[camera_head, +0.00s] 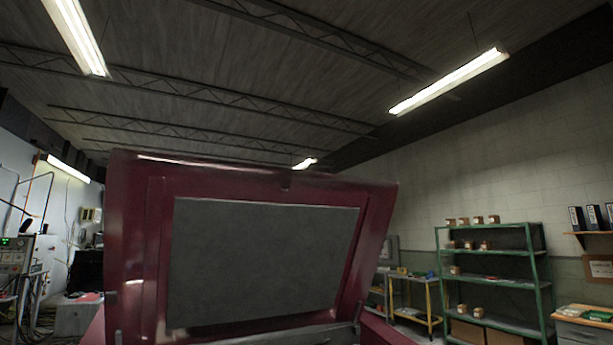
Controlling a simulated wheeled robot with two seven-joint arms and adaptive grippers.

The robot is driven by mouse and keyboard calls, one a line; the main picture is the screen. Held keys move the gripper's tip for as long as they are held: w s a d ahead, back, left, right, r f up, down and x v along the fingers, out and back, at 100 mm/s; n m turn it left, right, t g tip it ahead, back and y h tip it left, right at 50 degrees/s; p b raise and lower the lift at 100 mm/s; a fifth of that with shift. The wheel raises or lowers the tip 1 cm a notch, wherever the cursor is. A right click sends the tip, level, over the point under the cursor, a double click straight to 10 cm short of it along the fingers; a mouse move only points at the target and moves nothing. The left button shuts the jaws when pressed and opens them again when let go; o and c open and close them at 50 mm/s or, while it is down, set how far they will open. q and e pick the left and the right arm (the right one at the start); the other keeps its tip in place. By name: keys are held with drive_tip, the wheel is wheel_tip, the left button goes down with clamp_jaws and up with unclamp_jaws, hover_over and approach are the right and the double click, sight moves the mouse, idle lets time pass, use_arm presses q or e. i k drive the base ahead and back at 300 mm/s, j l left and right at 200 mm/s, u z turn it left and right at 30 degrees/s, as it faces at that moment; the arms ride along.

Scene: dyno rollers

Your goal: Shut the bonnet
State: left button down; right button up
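The dark red bonnet (375,215) stands raised and tilted in the middle of the head view. Its underside faces me and carries a large dark grey panel (262,258). The upper edge of the bonnet is high in the picture, and its lower edge meets the red car body (385,332) at the bottom. The engine bay and most of the car are out of view below. Neither of my grippers can be made out in this view.
A green shelf rack (492,280) with small boxes stands at the right, beside a yellow-framed trolley (428,300). Equipment (18,258) with cables stands at the far left. Ceiling lamps (448,80) hang overhead. The space above the bonnet is clear.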

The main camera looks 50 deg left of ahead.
sight(197, 250)
drive_tip(key=i+l+u, duration=0.1)
drive_tip(key=i+u, duration=0.15)
drive_tip(key=u, duration=0.2)
drive_tip(key=i+l+u, duration=0.15)
drive_tip(key=u, duration=0.3)
drive_tip(key=i+l+u, duration=0.5)
drive_tip(key=l+u, duration=0.15)
drive_tip(key=u, duration=0.2)
drive_tip(key=i+l+u, duration=0.15)
drive_tip(key=u, duration=0.15)
drive_tip(key=i+l+u, duration=0.1)
drive_tip(key=l+u, duration=0.5)
drive_tip(key=i+l+u, duration=0.15)
drive_tip(key=l, duration=0.2)
drive_tip(key=l+u, duration=0.15)
drive_tip(key=l, duration=0.2)
